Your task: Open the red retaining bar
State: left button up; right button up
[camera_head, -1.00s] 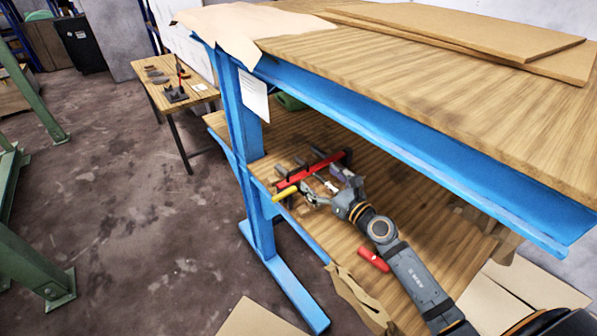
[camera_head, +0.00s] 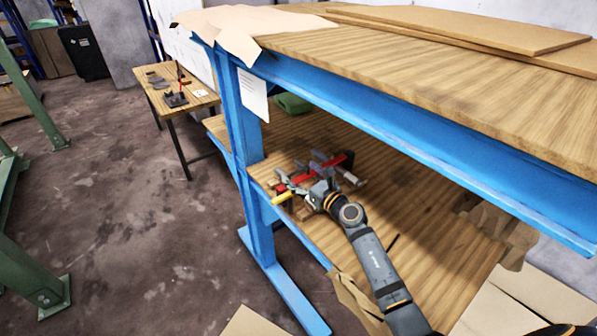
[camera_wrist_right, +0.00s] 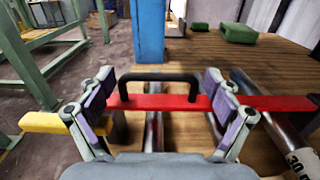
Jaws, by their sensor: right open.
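The red retaining bar (camera_head: 291,184) lies on the lower wooden shelf, with a yellow end piece (camera_head: 283,197) at its near left end. In the right wrist view the red bar (camera_wrist_right: 178,102) runs across the picture, with the yellow piece (camera_wrist_right: 45,122) at left. A black handle (camera_wrist_right: 160,77) stands on the bar. My right gripper (camera_head: 303,186) is over the bar. In the wrist view its fingers (camera_wrist_right: 156,98) are open, one at each side of the handle, with no clear contact. Part of the bar is hidden behind the gripper in the head view. My left gripper is not seen.
Metal rods (camera_wrist_right: 153,130) lie under the bar. A blue post (camera_wrist_right: 150,32) stands just beyond it, and the blue bench beam (camera_head: 420,130) hangs above the shelf. A green object (camera_head: 293,103) sits farther back. The shelf to the right is mostly clear.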

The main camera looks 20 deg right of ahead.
jog(key=shift+w+a, duration=0.15)
jog(key=shift+w, duration=0.3)
